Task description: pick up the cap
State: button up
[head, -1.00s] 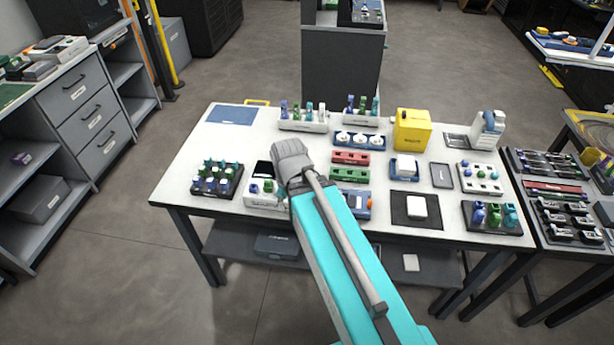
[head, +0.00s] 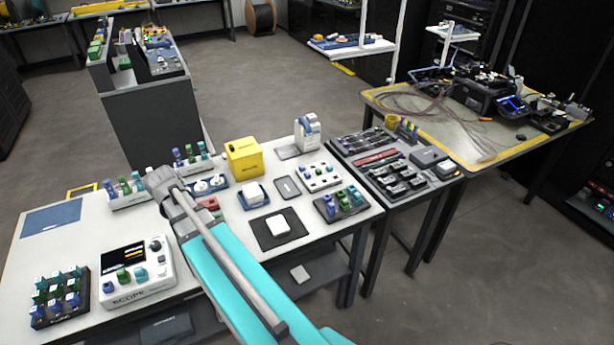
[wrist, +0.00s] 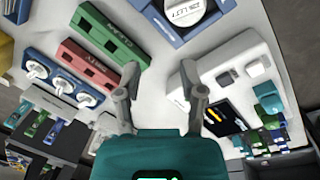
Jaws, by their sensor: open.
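My gripper (wrist: 159,92) is open in the wrist view, its two grey fingers apart with bare white table showing between them. In the head view my grey wrist and teal arm reach over the worktable, and the fingertips are hidden. I cannot tell for sure which piece is the cap. A white round lettered piece (wrist: 182,10) sits in a blue holder at the top of the wrist view, beyond the fingers. Small coloured pieces (head: 60,291) stand in a black tray at the left of the head view.
The white scope box (head: 138,277) stands beside the right finger in the wrist view (wrist: 232,75). Red (wrist: 88,66) and green (wrist: 108,33) blocks lie left of the fingers. A yellow box (head: 243,157) and white-disc tray (wrist: 62,84) are also on the table (head: 20,262).

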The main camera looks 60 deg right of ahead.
jog(key=d+r+n+h, duration=0.2)
jog(key=d+n, duration=0.2)
jog(key=d, duration=2)
jog(key=s+d+n+g, duration=0.1)
jog(key=s+d+n, duration=0.1)
jog(key=d, duration=0.8)
jog(key=s+d+n+g+p, duration=0.1)
jog(key=s+d, duration=0.3)
jog(key=d, duration=0.5)
jog(key=shift+d+r+n+h+p, duration=0.3)
jog(key=shift+d+r+n, duration=0.15)
jog(key=shift+n, duration=0.15)
jog(key=shift+s, duration=0.1)
jog(key=b, duration=0.8)
send_over(307, 174)
jog(key=w+a, duration=0.2)
jog(key=shift+s+d+f, duration=0.1)
jog(key=shift+s+f, duration=0.05)
jog(key=shift+f, duration=1.85)
jog(key=shift+s+f, duration=0.1)
jog(key=shift+f, duration=1.85)
jog(key=shift+f, duration=0.15)
jog(key=shift+s+b+x, duration=0.15)
jog(key=shift+b+x, duration=1)
jog(key=shift+x, duration=0.1)
jog(key=shift+s+b+x, duration=0.15)
jog(key=shift+b+x, duration=1)
jog(key=shift+x, duration=0.1)
